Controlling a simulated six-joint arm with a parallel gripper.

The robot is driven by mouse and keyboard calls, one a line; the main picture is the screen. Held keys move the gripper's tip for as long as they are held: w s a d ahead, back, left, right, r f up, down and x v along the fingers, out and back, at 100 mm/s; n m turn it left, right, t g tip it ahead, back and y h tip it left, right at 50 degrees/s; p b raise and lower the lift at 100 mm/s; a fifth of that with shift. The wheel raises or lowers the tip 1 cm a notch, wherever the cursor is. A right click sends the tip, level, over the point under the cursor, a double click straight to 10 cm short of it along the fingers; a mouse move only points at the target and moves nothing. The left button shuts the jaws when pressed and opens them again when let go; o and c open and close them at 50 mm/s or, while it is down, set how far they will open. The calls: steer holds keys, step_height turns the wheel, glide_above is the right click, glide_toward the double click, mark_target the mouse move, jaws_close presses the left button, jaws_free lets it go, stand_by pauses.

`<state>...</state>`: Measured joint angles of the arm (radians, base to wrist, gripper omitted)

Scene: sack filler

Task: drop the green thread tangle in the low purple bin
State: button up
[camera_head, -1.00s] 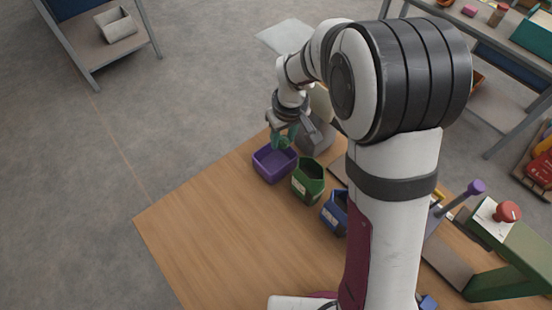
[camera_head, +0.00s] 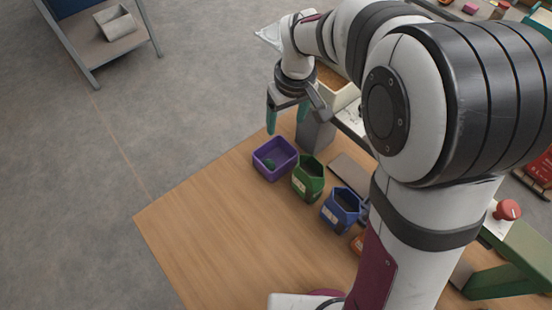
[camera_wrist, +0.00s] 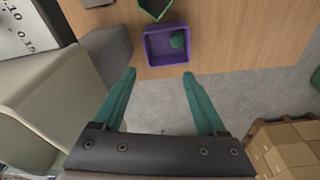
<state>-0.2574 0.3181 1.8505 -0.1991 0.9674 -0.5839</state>
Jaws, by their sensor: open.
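The green thread tangle (camera_head: 269,164) lies inside the low purple bin (camera_head: 291,160), on its floor. In the wrist view the tangle (camera_wrist: 177,40) sits toward the right side of the purple bin (camera_wrist: 149,46). My gripper (camera_head: 286,131) is open and empty, above and just behind the bin in the head view. In the wrist view the two teal fingers of my gripper (camera_wrist: 159,73) are spread wide with nothing between them, and the bin is beyond their tips.
A green bin (camera_head: 309,181) and a blue bin (camera_head: 342,211) stand in a row beside the purple one on the wooden table (camera_head: 225,225). A grey block (camera_head: 316,134) stands behind them. The table's left part is clear. Stacked boxes (camera_wrist: 288,150) show at lower right in the wrist view.

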step_height(320, 180, up, 9)
steer(key=s, duration=0.1)
steer(key=shift+d+f, duration=0.2)
steer(key=shift+d, duration=0.15)
steer(key=s+d+f+m, duration=0.1)
steer(key=s+m, duration=0.3)
steer(key=s, duration=0.4)
steer(key=s+d+f+m+g, duration=0.1)
steer(key=s+d+f+m, duration=0.1)
steer(key=s, duration=0.6)
steer(key=s+d+f+m, duration=0.1)
steer(key=s+d+m, duration=0.3)
steer(key=s, duration=0.5)
steer(key=shift+f+m+g+y, duration=0.4)
steer(key=shift+m, duration=0.5)
steer(key=shift+w, duration=0.1)
